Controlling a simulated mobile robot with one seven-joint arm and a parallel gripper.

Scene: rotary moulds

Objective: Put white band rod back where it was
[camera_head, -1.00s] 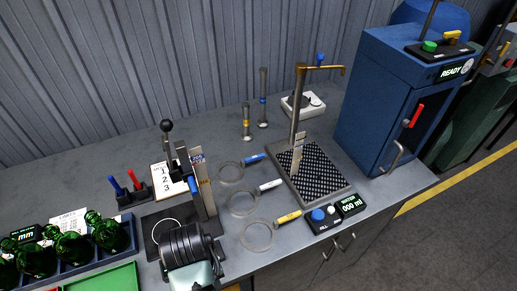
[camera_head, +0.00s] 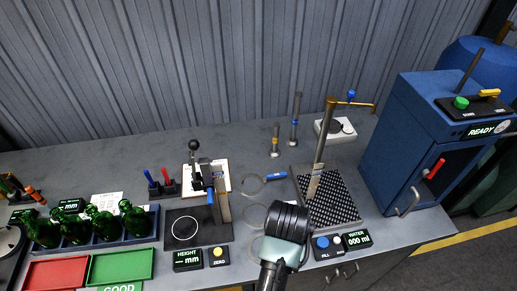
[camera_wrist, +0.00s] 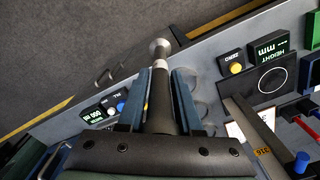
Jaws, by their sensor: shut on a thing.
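My gripper (camera_wrist: 159,78) is shut on a rod (camera_wrist: 160,108) in the wrist view. The rod has a dark shaft, a pale section near its far end and a round silver end. In the head view my arm hides the fingers and the rod. Two similar rods stand upright at the back of the bench: one with a yellow band (camera_head: 275,140) and a taller one with a blue band (camera_head: 295,122). I cannot make out an empty spot for the held rod.
A tap stand (camera_head: 321,150) and its mesh tray (camera_head: 345,208) are right of the rods. A lever gauge (camera_head: 221,205) is left.

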